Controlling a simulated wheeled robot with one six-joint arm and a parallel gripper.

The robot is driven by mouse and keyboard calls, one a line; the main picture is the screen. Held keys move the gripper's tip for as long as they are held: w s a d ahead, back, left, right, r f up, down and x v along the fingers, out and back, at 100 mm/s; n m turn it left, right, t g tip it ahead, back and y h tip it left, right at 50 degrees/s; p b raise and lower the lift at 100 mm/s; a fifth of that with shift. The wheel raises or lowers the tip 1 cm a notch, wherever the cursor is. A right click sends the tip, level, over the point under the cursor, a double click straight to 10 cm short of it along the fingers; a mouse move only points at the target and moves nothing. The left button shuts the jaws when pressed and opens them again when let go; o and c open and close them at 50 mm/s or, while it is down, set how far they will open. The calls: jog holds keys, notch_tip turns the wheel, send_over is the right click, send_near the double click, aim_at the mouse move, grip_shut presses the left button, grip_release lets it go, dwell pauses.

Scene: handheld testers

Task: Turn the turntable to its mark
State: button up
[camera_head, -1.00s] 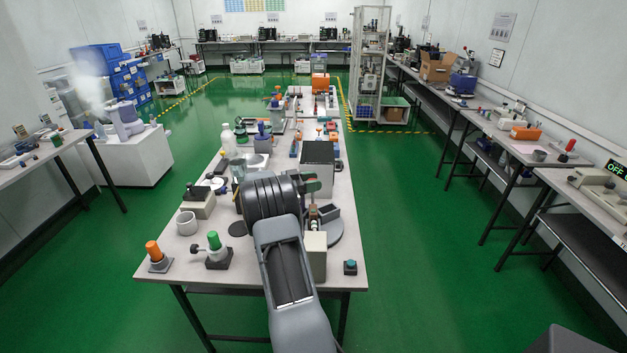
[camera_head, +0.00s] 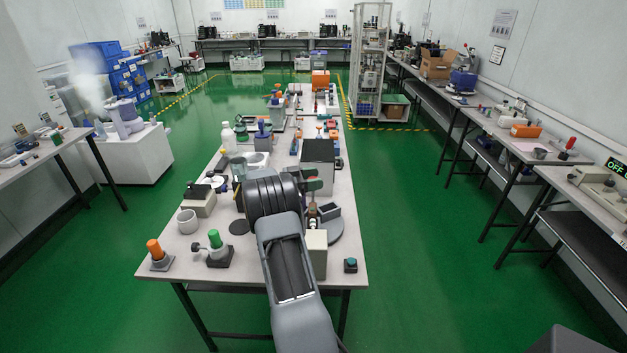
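The turntable looks to be the grey round disc (camera_head: 338,231) on the right side of the near table. My arm and a beige box cover its left part. A dark block (camera_head: 329,211) sits on or just over the disc. I cannot make out a mark on it. My arm reaches up from the bottom of the picture, and its dark wrist hides what is behind it. My gripper (camera_head: 314,185) seems to show only as a small grey-green part right of the wrist, just beyond the disc. Its fingers are too small and covered to read, and I cannot tell whether it touches anything.
A beige box (camera_head: 316,262) stands in front of the disc, and a small dark button box (camera_head: 350,265) is at the right corner. A dark grey box (camera_head: 318,158) stands behind. Green-knobbed (camera_head: 215,240) and orange-knobbed (camera_head: 154,250) devices stand at the front left.

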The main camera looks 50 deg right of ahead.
jog(key=shift+o, duration=0.3)
jog(key=shift+w+a+f, duration=0.1)
jog(key=shift+f, duration=0.05)
jog(key=shift+w+a, duration=0.1)
jog(key=shift+w+a, duration=0.2)
jog(key=shift+a, duration=0.05)
jog(key=b+v, duration=0.1)
jog(key=v, duration=1.2)
